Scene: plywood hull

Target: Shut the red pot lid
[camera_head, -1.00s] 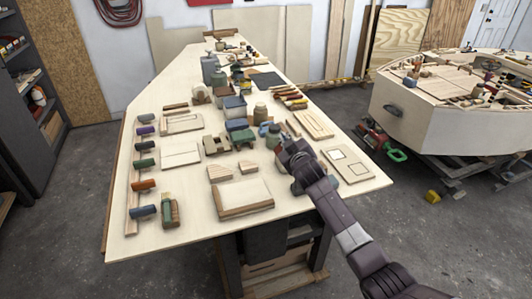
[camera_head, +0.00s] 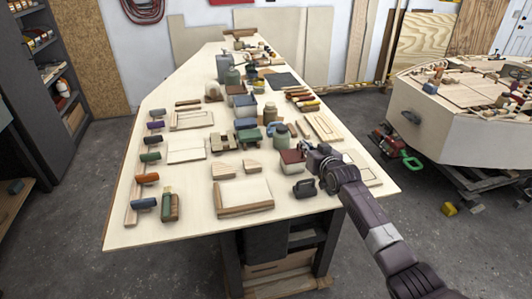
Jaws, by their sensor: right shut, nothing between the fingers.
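A small pot or box with a dark red top (camera_head: 292,157) stands on the right part of the plywood table. I take this top to be the red pot lid. It is too small to tell whether it lies fully flat. My right gripper (camera_head: 309,151) is shut and empty, close to the right side of the red top. I cannot tell whether it touches it. My left gripper is not in view.
A small dark object (camera_head: 304,188) sits just in front of the red top. Wooden blocks and a framed panel (camera_head: 245,196) lie to the left. The table's front left corner (camera_head: 125,232) is bare.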

